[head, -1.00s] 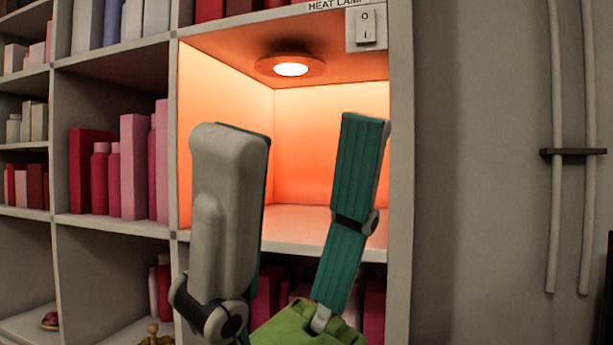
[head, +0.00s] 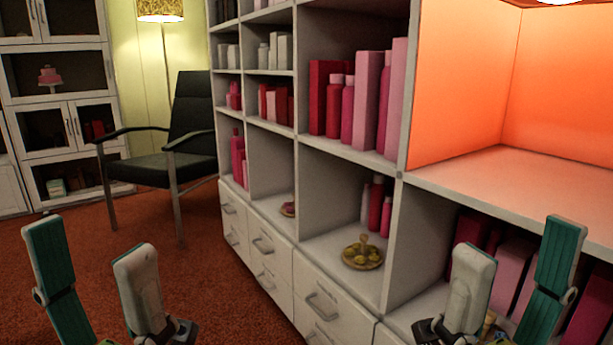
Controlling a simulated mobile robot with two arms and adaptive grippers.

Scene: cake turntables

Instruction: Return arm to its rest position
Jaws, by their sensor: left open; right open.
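My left gripper (head: 90,243) is at the lower left of the head view. Its teal finger and grey finger stand apart with nothing between them, above the red carpet. My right gripper (head: 519,243) is at the lower right. Its grey and teal fingers are also spread and empty, in front of the shelf's lower right compartment. The bases of both grippers are cut off by the bottom edge, and neither arm's links show.
A white shelf unit (head: 398,175) with pink and red books and bottles fills the middle and right. An orange-lit compartment (head: 462,95) is at upper right. A gold dish (head: 362,257) sits on a lower shelf. A black armchair (head: 190,115) stands at left; carpet (head: 190,275) is open before it.

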